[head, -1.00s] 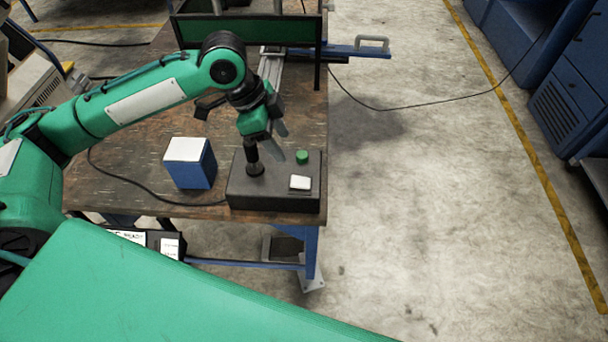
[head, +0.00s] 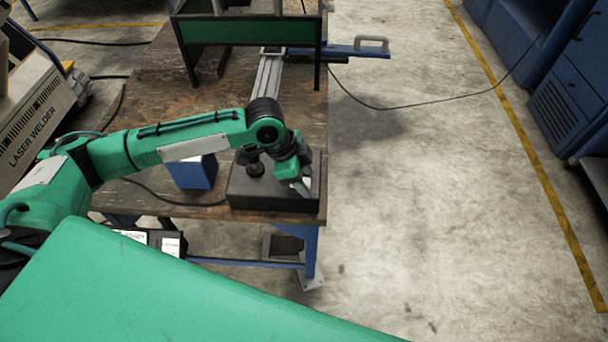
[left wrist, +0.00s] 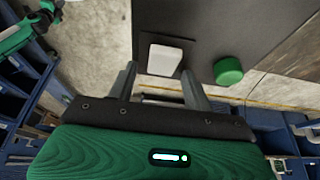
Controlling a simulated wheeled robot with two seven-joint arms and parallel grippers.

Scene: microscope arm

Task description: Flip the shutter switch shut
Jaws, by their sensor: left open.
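The white shutter switch (left wrist: 165,60) is a rocker on the dark control box (head: 245,190) at the table's near right corner. In the left wrist view it lies between and just beyond my left gripper's fingertips (left wrist: 158,70). I cannot tell whether the fingers touch it, or which way it is tipped. My left gripper (head: 301,187) is open above the right part of the box, and it hides the switch in the head view. A green button (left wrist: 228,70) sits right of the switch in the left wrist view. My right gripper is not in view.
A black joystick (head: 254,167) stands on the box, left of the gripper. A blue block (head: 193,173) is left of the box. A metal rail (head: 268,85) and a green-panelled frame (head: 248,31) are farther back. The floor (head: 420,200) to the right is clear.

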